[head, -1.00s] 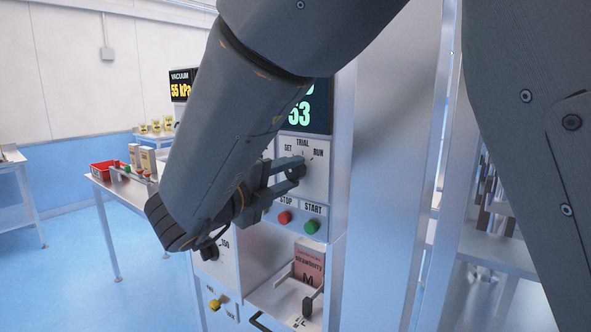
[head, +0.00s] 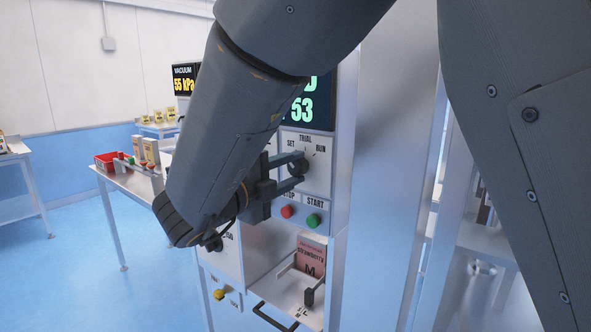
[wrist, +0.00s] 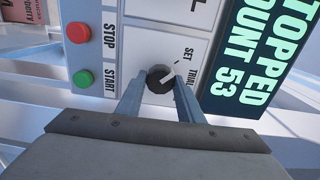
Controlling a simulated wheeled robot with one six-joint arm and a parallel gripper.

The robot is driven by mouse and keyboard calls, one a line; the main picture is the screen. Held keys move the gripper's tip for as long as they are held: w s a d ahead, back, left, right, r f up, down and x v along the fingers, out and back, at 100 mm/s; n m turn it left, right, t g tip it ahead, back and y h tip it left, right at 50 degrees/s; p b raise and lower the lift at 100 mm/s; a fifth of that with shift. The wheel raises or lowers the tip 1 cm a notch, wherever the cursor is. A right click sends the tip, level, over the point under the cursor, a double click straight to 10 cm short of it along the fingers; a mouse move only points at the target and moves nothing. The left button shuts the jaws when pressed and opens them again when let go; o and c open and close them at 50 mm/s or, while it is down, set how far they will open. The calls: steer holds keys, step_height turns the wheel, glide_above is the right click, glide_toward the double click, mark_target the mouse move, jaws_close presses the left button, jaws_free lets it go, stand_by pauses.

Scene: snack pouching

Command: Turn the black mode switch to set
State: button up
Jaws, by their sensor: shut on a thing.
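The black mode switch (wrist: 156,77) is a round knob with a white pointer line on the machine's white panel. My gripper (wrist: 161,82) is shut on the switch, one finger on each side of it. In the wrist view the pointer slants from the knob's middle toward the SET side, away from straight at TRIAL. I cannot tell whether it lines up exactly with the SET mark. The RUN label is hidden there. In the head view my gripper (head: 294,172) reaches the panel from the left, and the switch (head: 303,169) shows partly between the fingertips.
A red stop button (head: 287,211) and a green start button (head: 313,220) sit just below the switch. A dark display (head: 306,103) is above. A strawberry pouch (head: 311,258) stands in the bay below. A side table holds a red bin (head: 106,161).

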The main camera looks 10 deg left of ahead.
steer(key=o, duration=1.1)
steer(key=shift+c, duration=0.2)
steer(key=shift+s+a, duration=0.1)
steer(key=b+v, duration=0.2)
steer(key=v, duration=0.5)
steer(key=shift+s+a, duration=0.2)
steer(key=shift+s, duration=0.1)
